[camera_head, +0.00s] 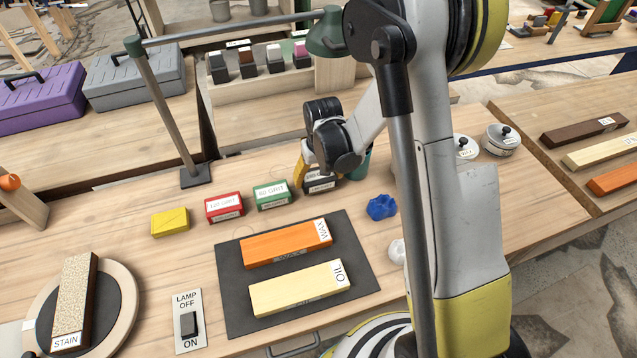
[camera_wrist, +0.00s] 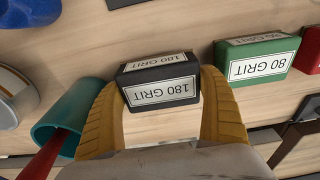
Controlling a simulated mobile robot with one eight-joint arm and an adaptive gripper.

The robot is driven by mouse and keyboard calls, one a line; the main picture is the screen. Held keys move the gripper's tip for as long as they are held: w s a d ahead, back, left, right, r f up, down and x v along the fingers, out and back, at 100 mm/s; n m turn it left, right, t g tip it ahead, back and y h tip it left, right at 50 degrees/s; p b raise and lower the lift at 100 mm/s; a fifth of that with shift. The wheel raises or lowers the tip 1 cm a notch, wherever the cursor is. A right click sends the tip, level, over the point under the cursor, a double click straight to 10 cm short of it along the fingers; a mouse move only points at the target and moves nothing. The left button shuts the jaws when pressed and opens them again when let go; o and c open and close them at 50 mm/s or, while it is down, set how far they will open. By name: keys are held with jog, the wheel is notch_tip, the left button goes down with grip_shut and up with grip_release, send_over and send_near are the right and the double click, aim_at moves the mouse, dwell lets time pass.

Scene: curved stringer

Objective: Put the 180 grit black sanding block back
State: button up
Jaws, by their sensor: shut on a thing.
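The black 180 grit sanding block (camera_wrist: 160,80) is between the two yellow fingers of my gripper (camera_wrist: 165,108) in the wrist view, with its white labels upside down there. My gripper is shut on it. In the head view my gripper (camera_head: 306,175) is over the right end of the row of blocks, and the black block (camera_head: 320,182) shows partly below it. The block is at or very near the table top; I cannot tell whether it touches. The green 80 grit block (camera_head: 272,196) is just left of it, apart from it.
A red 120 grit block (camera_head: 224,207) and a yellow block (camera_head: 170,222) continue the row leftward. A teal cup (camera_wrist: 75,115) stands close beside my gripper. A blue lump (camera_head: 381,207) lies to the right. A dark mat (camera_head: 235,300) with orange and pale boards lies in front.

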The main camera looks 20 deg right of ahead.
jog(key=shift+f, duration=0.85)
jog(key=shift+f, duration=0.1)
jog(key=o, duration=0.9)
jog(key=shift+o, duration=0.2)
